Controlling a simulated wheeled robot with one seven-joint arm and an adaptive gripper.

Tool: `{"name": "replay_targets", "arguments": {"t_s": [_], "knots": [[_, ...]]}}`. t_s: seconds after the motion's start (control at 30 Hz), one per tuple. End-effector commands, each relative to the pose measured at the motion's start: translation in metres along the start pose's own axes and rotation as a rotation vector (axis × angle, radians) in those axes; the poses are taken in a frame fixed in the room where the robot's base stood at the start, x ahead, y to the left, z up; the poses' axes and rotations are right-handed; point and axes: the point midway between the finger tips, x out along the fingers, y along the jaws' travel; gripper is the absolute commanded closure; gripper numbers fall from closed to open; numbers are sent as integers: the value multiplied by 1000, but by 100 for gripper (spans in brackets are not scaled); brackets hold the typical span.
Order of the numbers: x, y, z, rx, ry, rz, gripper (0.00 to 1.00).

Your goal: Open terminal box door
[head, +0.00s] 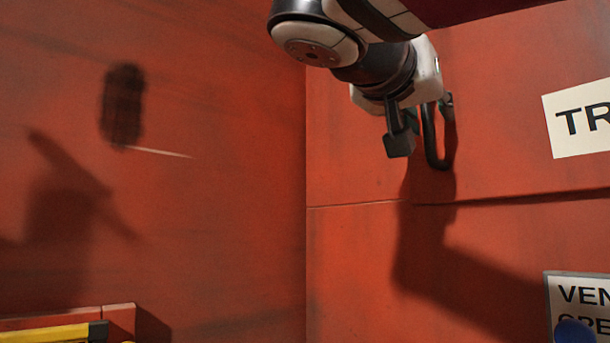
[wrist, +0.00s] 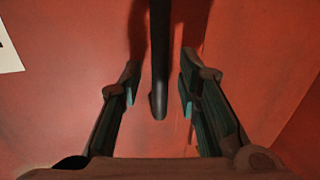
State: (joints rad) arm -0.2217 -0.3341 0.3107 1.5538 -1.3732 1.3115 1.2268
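The red door panel (head: 350,150) fills the right part of the head view, and a dark U-shaped handle (head: 437,150) stands out from it. In the wrist view the handle (wrist: 160,60) is a dark vertical bar between my fingers. My gripper (head: 420,125) is at the handle, with one finger to its left in the head view. In the wrist view my gripper (wrist: 160,85) is open, its fingers on either side of the bar with visible gaps. The panel looks closed against its surroundings. The handle's upper part is partly hidden by my gripper in the head view.
A red wall (head: 200,180) meets the panel at a corner on the left. A white sign (head: 580,118) is at right, another sign (head: 580,295) below it. A yellow and black object (head: 55,333) is at lower left. A horizontal seam runs below the handle.

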Motion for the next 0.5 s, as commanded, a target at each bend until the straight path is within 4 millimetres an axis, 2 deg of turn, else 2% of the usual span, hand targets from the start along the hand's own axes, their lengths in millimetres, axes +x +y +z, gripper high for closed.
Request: {"name": "replay_targets", "arguments": {"t_s": [0.03, 0.1, 0.13, 0.5], "knots": [[0, 0, 0, 0, 0, 0, 82], [0, 0, 0, 0, 0, 0, 98], [0, 0, 0, 0, 0, 0, 100], [-5, 0, 0, 0, 0, -15, 100]]}}
